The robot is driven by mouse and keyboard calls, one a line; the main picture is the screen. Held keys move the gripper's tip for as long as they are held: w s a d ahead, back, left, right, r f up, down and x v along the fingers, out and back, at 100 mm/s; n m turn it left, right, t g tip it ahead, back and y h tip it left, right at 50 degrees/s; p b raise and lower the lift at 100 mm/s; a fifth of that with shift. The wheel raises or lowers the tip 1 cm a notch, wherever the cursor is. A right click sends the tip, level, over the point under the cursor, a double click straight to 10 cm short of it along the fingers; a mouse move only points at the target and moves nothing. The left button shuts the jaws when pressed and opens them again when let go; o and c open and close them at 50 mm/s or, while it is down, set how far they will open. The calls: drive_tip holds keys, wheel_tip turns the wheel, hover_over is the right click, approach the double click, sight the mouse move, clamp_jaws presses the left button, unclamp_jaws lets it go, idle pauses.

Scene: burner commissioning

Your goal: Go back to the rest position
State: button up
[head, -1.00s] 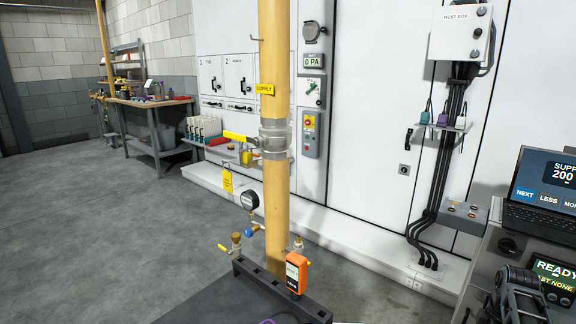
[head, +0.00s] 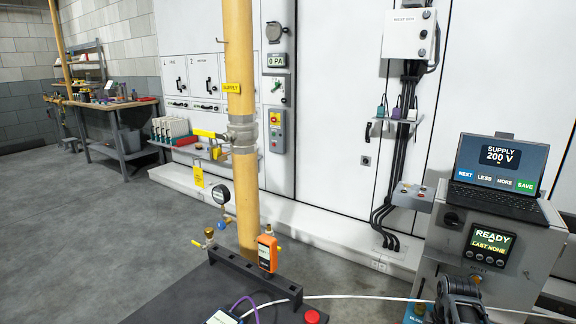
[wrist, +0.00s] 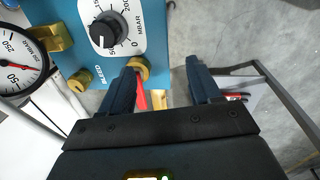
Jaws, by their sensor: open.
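My gripper (wrist: 163,72) shows in the wrist view with its two dark fingers apart and nothing held between them. A blue panel (wrist: 150,18) with a black MBAR knob (wrist: 104,32) lies beyond the fingertips, to the upper left. A brass fitting (wrist: 140,66) on its lower edge shows close by the left finger; I cannot tell whether they touch. A red part shows between the fingers, farther off. In the head view a dark jointed part, probably of my arm, is at the bottom right; the fingers cannot be made out there.
A laptop (head: 498,170) stands on a grey console (head: 540,262) at right. A workbench (head: 115,105) is at back left. Grey floor at left is clear.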

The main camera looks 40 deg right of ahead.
drive_tip(key=a+f+m+t+h+p, duration=0.1)
drive_tip(key=a+f+t+h, duration=0.15)
drive_tip(key=a, duration=1.35)
drive_tip(key=s+a+r+t+p, duration=0.1)
drive_tip(key=s+a+r+t, duration=0.15)
drive_tip(key=a, duration=0.35)
drive_tip(key=s+a+r+t+p, duration=0.1)
drive_tip(key=a+r, duration=0.3)
drive_tip(key=a, duration=0.1)
drive_tip(key=s+a+r+m+t+y, duration=0.1)
drive_tip(key=s+a+r+t, duration=0.1)
drive_tip(key=a+r, duration=0.3)
drive_tip(key=s+a+r+m+t+y+p, duration=0.1)
drive_tip(key=s+a+r+t, duration=0.2)
drive_tip(key=r, duration=1.1)
drive_tip(key=s+a+r+m+t+y, duration=0.1)
drive_tip(key=s+a+r+t, duration=0.2)
drive_tip(key=r, duration=0.7)
drive_tip(key=s+a, duration=0.2)
drive_tip(key=a, duration=0.2)
drive_tip(key=shift+s+y+p, duration=0.35)
drive_tip(key=shift+s+p, duration=0.05)
idle(1.6)
